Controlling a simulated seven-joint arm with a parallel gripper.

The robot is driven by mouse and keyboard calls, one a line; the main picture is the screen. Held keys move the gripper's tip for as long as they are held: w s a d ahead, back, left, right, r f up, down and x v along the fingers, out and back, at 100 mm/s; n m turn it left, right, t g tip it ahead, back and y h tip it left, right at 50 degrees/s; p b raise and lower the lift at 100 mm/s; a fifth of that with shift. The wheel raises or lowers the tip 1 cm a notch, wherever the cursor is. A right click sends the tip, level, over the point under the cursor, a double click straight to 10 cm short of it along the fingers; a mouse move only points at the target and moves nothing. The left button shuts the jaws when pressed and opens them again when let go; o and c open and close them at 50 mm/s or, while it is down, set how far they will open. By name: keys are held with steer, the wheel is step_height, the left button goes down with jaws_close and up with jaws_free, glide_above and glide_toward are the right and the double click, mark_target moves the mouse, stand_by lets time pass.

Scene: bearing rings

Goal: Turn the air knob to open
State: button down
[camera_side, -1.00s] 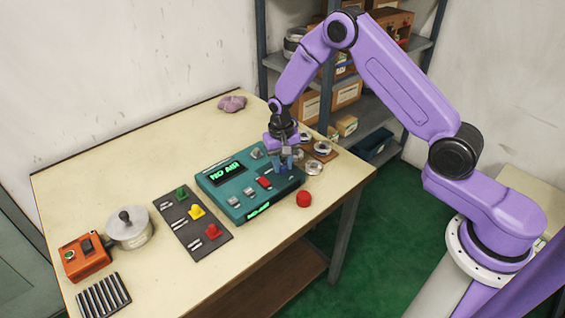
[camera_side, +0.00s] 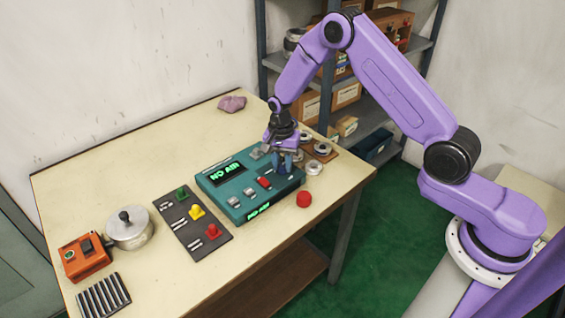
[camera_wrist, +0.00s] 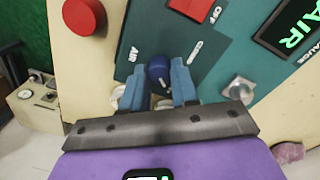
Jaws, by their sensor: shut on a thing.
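The blue air knob (camera_wrist: 157,71) sits on the dark plate of the teal control box, next to the "AIR" label. It shows between my fingers in the wrist view. My gripper (camera_wrist: 156,80) is shut on it, one blue finger on each side. In the side view my gripper (camera_side: 285,164) stands over the right part of the control box (camera_side: 222,187) and hides the knob. The display (camera_side: 226,172) reads "NO AIR" in green, and the front strip (camera_side: 258,210) glows with the same words. A white mark (camera_wrist: 195,50) lies beside the knob.
A red round piece (camera_side: 304,199) lies right of the box. Metal rings (camera_side: 315,168) and a brown board (camera_side: 332,155) lie behind my gripper. A dark strip (camera_side: 190,222) with coloured knobs stands left. A red button (camera_side: 264,182) is close to my fingers.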

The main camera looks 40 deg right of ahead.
mark_target(280, 165)
stand_by(0.4)
steer(key=c, duration=0.9)
jaws_free()
steer(key=shift+o, duration=0.2)
steer(key=shift+r, duration=0.1)
step_height(280, 165, up, 17)
steer(key=shift+w+a+r, duration=0.15)
steer(key=shift+w+a, duration=0.05)
steer(key=shift+w, duration=0.05)
